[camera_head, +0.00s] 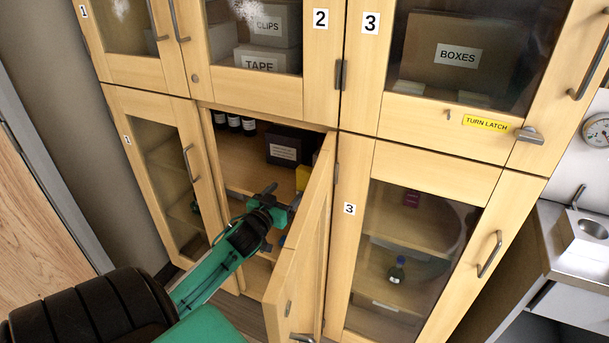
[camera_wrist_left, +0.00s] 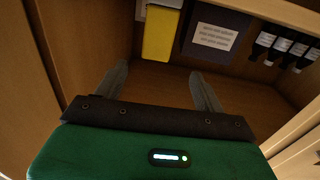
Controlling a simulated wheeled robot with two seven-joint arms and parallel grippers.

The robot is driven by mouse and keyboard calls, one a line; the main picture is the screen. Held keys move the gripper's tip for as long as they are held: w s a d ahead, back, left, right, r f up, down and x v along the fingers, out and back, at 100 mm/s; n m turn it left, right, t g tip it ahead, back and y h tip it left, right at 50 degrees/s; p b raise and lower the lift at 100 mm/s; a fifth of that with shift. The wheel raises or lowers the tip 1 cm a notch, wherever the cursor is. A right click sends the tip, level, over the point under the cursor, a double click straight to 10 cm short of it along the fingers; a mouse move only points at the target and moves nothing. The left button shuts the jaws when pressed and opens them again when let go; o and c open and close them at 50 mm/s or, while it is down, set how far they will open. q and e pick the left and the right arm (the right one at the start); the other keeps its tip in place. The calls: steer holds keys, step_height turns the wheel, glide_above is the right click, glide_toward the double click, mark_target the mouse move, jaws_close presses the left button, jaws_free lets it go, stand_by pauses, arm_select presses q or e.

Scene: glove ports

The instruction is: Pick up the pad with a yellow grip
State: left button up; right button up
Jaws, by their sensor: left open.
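A yellow block-like thing (camera_head: 302,178) is inside the open middle lower cabinet, partly hidden by the open door. In the left wrist view the yellow thing (camera_wrist_left: 161,33) is beside a dark box, with a pale part at its top; I cannot tell whether it is the pad's grip. My left gripper (camera_head: 284,194) is at the cabinet opening, just left of the open door. In the left wrist view its two fingers (camera_wrist_left: 160,75) are spread with nothing between them, and the yellow thing lies beyond them, apart. My right gripper is not in view.
The open wooden door (camera_head: 300,255) stands close right of my left gripper. A dark labelled box (camera_head: 288,146) and several dark bottles (camera_head: 234,123) share the shelf. Closed glass cabinets flank it, one holding a small bottle (camera_head: 397,270). A metal bench (camera_head: 580,240) is at right.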

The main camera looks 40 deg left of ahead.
mark_target(302, 174)
arm_select(q)
steer(key=x, duration=0.9)
steer(key=shift+d+r, duration=0.15)
steer(key=shift+r, duration=0.2)
steer(key=x, duration=0.3)
steer(key=shift+w+d+r, duration=0.1)
steer(key=shift+r, duration=0.05)
steer(key=shift+w, duration=0.6)
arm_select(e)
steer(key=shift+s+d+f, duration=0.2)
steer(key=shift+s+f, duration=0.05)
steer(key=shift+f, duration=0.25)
arm_select(q)
steer(key=c, duration=1.1)
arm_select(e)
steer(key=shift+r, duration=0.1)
